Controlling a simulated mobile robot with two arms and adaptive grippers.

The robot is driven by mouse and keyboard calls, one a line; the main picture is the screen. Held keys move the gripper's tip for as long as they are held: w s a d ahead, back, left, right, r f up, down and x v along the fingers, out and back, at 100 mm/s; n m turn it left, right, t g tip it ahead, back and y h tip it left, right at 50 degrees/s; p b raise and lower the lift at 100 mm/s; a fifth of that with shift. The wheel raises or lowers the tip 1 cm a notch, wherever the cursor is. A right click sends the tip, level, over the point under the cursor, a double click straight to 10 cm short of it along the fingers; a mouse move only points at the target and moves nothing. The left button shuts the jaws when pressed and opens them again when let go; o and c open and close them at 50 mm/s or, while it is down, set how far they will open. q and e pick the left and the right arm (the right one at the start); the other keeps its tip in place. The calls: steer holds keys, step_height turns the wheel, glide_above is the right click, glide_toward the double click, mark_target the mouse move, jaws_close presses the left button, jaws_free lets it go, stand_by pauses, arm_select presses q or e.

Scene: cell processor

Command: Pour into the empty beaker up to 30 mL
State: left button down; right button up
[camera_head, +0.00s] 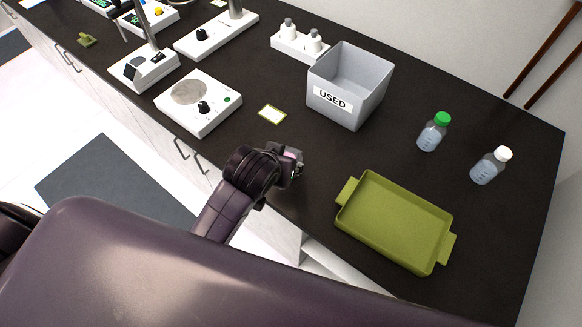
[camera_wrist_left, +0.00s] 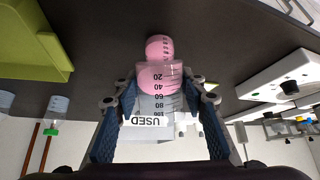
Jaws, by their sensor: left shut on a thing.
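In the left wrist view, which is upside down, a clear graduated beaker (camera_wrist_left: 160,92) stands between the fingers of my left gripper (camera_wrist_left: 162,98). It holds pink liquid in its base, around the lower marks; the exact level is hard to read. A second pink rounded shape (camera_wrist_left: 159,47) with faint marks shows just beyond the beaker's base; I cannot tell whether it is another vessel or a reflection. In the head view my left gripper (camera_head: 291,164) is shut on the beaker near the counter's front edge, and mostly hides it. My right gripper is not in view.
A grey bin marked USED (camera_head: 373,92) stands behind the gripper. A green tray (camera_head: 362,219) lies to the right. A green-capped bottle (camera_head: 432,134) and a white-capped bottle (camera_head: 490,166) stand farther right.

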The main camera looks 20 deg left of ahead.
arm_select(q)
steer(key=shift+t, duration=0.3)
steer(key=shift+s+b, duration=0.1)
steer(key=shift+b, duration=0.2)
steer(key=t+b, duration=0.2)
steer(key=b, duration=0.1)
steer(key=t+b, duration=0.1)
steer(key=b, duration=0.3)
steer(key=shift+w+t, duration=0.35)
steer(key=shift+t, duration=0.05)
steer(key=shift+r+t+b, duration=0.35)
steer(key=shift+t+b, duration=0.05)
steer(key=shift+b, duration=0.15)
steer(key=shift+w+r, duration=0.15)
steer(key=t+b, duration=0.1)
steer(key=b, duration=0.2)
steer(key=f+t+b, duration=0.1)
steer(key=b, duration=0.3)
steer(key=w+t+b, duration=0.1)
steer(key=b, duration=0.3)
steer(key=shift+f+t, duration=0.3)
steer(key=shift+f, duration=0.05)
steer(key=shift+r, duration=0.35)
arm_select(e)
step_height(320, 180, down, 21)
